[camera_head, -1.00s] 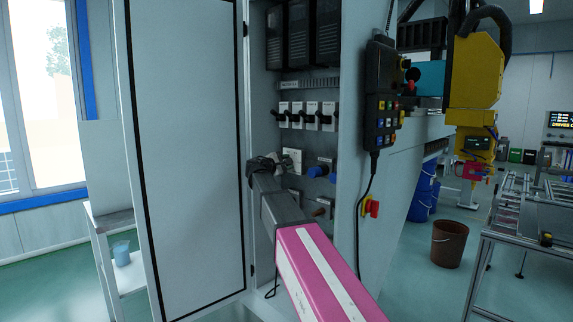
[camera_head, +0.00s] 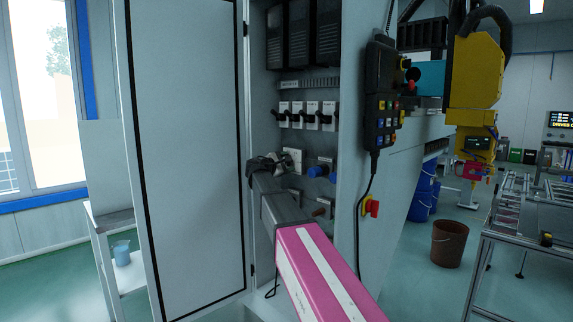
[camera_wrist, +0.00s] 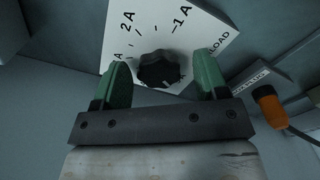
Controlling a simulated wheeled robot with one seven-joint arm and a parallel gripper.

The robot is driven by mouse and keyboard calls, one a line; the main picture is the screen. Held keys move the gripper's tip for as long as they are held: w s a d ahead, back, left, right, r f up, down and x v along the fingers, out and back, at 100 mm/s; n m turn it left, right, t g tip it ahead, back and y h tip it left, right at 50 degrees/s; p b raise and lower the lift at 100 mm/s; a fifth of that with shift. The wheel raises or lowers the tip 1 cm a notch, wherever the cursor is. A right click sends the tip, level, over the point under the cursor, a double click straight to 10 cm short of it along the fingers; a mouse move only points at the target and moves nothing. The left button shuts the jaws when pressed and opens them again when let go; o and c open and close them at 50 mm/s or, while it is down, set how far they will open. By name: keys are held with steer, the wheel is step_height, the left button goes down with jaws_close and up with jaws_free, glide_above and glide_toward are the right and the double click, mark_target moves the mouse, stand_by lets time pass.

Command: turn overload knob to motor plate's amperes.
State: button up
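The overload knob (camera_wrist: 158,69) is black and ribbed, on a white dial plate (camera_wrist: 192,22) marked "2A", "1A" and partly "LOAD" in the wrist view. The dial appears tilted there, and I cannot make out where the knob points. My gripper (camera_wrist: 160,80) is open, with one green finger on each side of the knob and visible gaps between. In the head view, my gripper (camera_head: 265,163) is in front of the open cabinet, beside the white dial plate (camera_head: 293,158), and hides the knob. I cannot identify the motor plate in either view.
A row of black switches (camera_head: 306,116) is above. The cabinet door (camera_head: 190,160) stands left; a pendant (camera_head: 381,100) hangs right. An orange-tipped part (camera_wrist: 268,105) is near my right finger.

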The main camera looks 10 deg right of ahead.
steer(key=v, duration=1)
steer(key=shift+s+a, duration=0.2)
steer(key=shift+a, duration=0.15)
